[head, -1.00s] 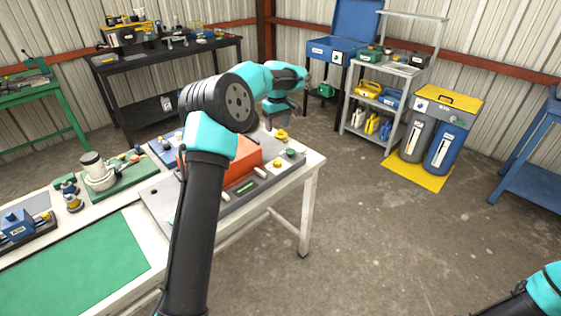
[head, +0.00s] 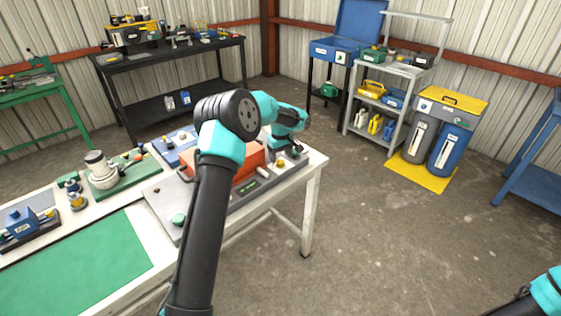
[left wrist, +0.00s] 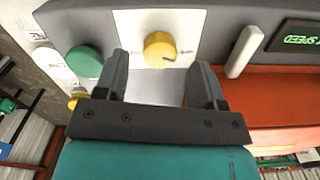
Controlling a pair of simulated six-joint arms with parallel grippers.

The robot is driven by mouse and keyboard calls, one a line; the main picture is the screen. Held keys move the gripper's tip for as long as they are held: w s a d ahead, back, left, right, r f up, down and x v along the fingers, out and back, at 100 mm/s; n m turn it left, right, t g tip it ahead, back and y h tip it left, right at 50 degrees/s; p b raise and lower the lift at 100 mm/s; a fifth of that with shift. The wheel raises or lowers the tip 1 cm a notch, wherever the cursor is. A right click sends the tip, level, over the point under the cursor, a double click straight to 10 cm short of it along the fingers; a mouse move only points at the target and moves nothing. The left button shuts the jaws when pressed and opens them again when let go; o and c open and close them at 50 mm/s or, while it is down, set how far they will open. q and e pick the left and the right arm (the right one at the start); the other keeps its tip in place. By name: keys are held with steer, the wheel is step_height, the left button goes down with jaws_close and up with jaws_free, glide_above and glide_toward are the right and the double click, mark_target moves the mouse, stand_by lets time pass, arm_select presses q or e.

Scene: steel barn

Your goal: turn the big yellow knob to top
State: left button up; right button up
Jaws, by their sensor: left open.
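The big yellow knob (left wrist: 160,48) sits on a white plate of the grey control panel in the left wrist view. A dark pointer mark on it runs toward the picture's right and slightly down. My left gripper (left wrist: 161,64) is open, with one finger to either side of the knob and the knob apart from both. In the head view my left gripper (head: 284,147) hangs low over the panel's far right end and hides part of it. My right arm (head: 545,291) shows only at the bottom right corner; its gripper is out of view.
Beside the knob are a green button (left wrist: 85,62), a smaller yellow knob (left wrist: 78,99) and a white lever (left wrist: 244,50). An orange-red housing (left wrist: 270,112) and a display (left wrist: 300,39) lie to the right. The floor (head: 400,235) right of the bench is clear.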

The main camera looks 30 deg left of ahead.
mark_target(280, 163)
arm_select(q)
steer(key=shift+f, duration=1.45)
steer(key=shift+c, duration=0.2)
steer(key=c, duration=0.9)
